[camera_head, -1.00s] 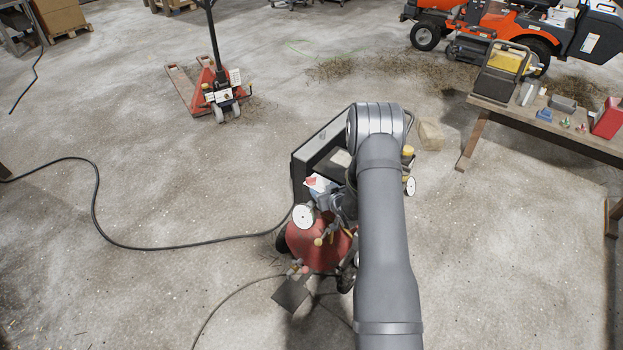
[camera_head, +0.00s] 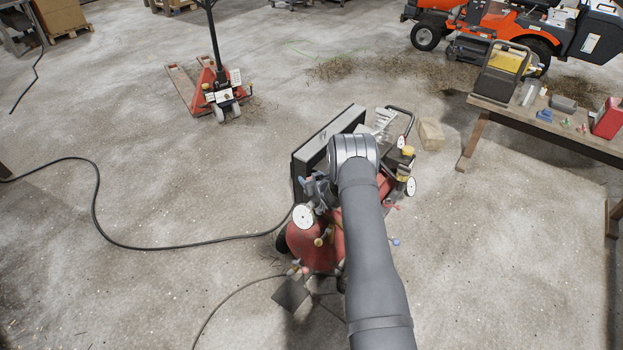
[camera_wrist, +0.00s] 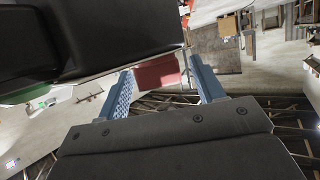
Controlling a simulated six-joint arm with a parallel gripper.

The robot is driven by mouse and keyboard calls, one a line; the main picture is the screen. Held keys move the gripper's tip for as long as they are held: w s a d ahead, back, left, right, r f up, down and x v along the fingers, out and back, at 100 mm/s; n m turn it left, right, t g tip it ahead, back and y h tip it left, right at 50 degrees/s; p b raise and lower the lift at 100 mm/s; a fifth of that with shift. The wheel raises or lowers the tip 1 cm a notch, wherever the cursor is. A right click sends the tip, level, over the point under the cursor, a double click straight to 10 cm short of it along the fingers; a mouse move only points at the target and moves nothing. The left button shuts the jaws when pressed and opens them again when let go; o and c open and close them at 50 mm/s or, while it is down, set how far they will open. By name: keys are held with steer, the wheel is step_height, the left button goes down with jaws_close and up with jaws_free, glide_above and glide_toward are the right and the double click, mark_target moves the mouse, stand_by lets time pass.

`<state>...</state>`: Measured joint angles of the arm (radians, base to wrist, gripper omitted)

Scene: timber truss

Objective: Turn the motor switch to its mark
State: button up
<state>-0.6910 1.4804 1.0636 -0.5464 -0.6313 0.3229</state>
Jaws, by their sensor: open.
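The compressor has a red tank (camera_head: 310,250) and stands on the floor beside my arm in the head view. A long dark box (camera_head: 325,140) is on its far side. I cannot pick out the motor switch or its mark in either view; my arm hides part of the compressor's top. In the wrist view my gripper (camera_wrist: 160,84) is open, with its two blue fingers apart and nothing held. A red surface (camera_wrist: 157,73) shows beyond and between the fingers. A large black housing (camera_wrist: 90,38) fills the upper left, close to the fingers.
White dial gauges (camera_head: 303,216) (camera_head: 411,187) stick out at the compressor's sides. A bench (camera_head: 560,132) with tools is at the right, and a red pallet jack (camera_head: 212,90) at the back left. A black cable (camera_head: 150,247) crosses the floor. Open floor lies around.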

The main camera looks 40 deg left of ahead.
steer(key=c, duration=1)
steer(key=shift+n+g+y, duration=0.3)
steer(key=shift+n+g, duration=0.1)
steer(key=shift+g, duration=0.1)
steer(key=shift+w+n+g+y, duration=0.1)
steer(key=shift+n+g+y, duration=0.4)
steer(key=shift+n+g, duration=0.5)
steer(key=shift+n+g+y, duration=0.3)
steer(key=shift+n+g, duration=1.3)
steer(key=shift+g, duration=0.3)
steer(key=o, duration=1)
